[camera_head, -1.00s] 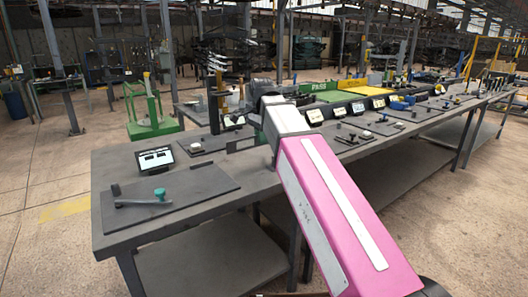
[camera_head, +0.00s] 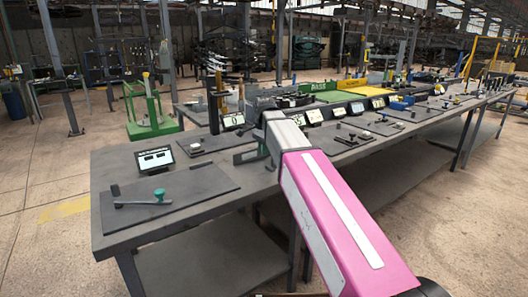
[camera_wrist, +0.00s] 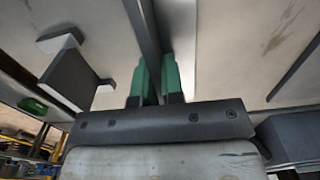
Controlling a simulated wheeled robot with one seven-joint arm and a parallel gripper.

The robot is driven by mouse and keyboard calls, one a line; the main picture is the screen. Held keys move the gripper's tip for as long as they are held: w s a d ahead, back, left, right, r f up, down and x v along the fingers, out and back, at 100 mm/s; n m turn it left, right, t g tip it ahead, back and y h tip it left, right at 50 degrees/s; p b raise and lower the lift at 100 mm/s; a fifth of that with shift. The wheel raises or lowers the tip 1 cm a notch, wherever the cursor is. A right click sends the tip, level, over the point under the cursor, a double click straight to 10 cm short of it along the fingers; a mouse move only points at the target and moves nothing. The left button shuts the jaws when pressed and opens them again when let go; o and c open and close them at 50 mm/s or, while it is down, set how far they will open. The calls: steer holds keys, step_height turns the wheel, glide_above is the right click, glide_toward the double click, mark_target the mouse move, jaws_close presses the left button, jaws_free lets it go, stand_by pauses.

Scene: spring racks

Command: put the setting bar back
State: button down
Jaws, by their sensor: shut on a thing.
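My gripper (camera_wrist: 157,78) has green fingertips, closed on a long dark grey bar (camera_wrist: 145,28) in the wrist view. I take this for the setting bar. The bar runs from between the fingers to the top edge of the picture; its far end is out of view. In the head view my pink and grey arm reaches over the bench, and the fingertips cannot be made out clearly. A dark angled piece (camera_head: 244,157) shows just left of the arm's end; I cannot tell whether it is the held bar or a bench fitting.
The grey bench (camera_head: 120,236) carries a dark plate with a flat lever and teal knob (camera_head: 159,194). A tilted display (camera_head: 155,159) stands behind it. A dark upright post (camera_head: 213,115) and small displays stand near the arm. More fixtures line the bench to the right.

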steer(key=shift+f, duration=0.25)
steer(key=shift+f, duration=0.1)
steer(key=c, duration=1.2)
jaws_free()
steer(key=shift+c, duration=0.2)
step_height(320, 180, up, 12)
steer(key=shift+f, duration=0.1)
steer(key=shift+r, duration=0.2)
steer(key=shift+s, duration=0.1)
